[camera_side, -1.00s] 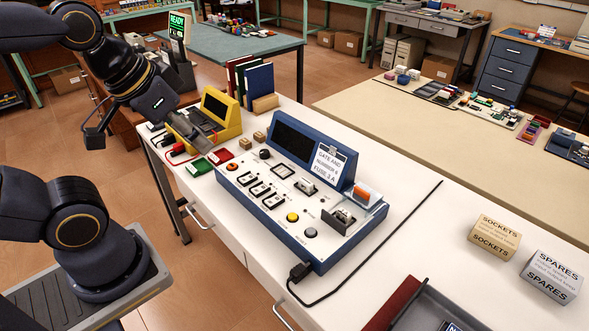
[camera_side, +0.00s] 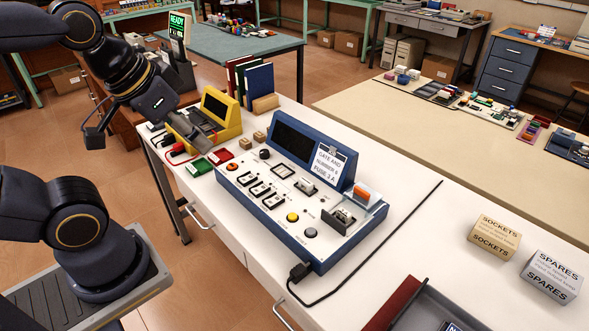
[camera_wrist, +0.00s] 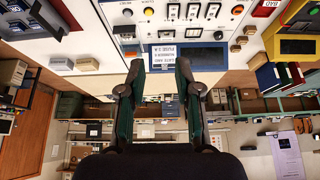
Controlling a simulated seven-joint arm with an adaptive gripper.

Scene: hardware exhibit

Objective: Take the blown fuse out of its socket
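The blue console (camera_side: 230,190) lies on the white bench. Its panel carries several white-framed switches, knobs and buttons. A small holder (camera_side: 305,187) sits mid-panel, and a larger grey holder with metal parts (camera_side: 341,218) sits at the right end. An orange piece (camera_side: 362,191) is at the console's back right corner. Which part is the blown fuse is too small to tell.
The yellow meter (camera_side: 233,132) stands at the bench's left end, with green (camera_side: 199,167) and red (camera_side: 221,156) blocks before it. Books (camera_side: 259,82) stand behind. A black cable (camera_side: 400,224) runs right of the console. Boxes marked SOCKETS (camera_side: 493,238) and SPARES (camera_side: 551,277) stand further right.

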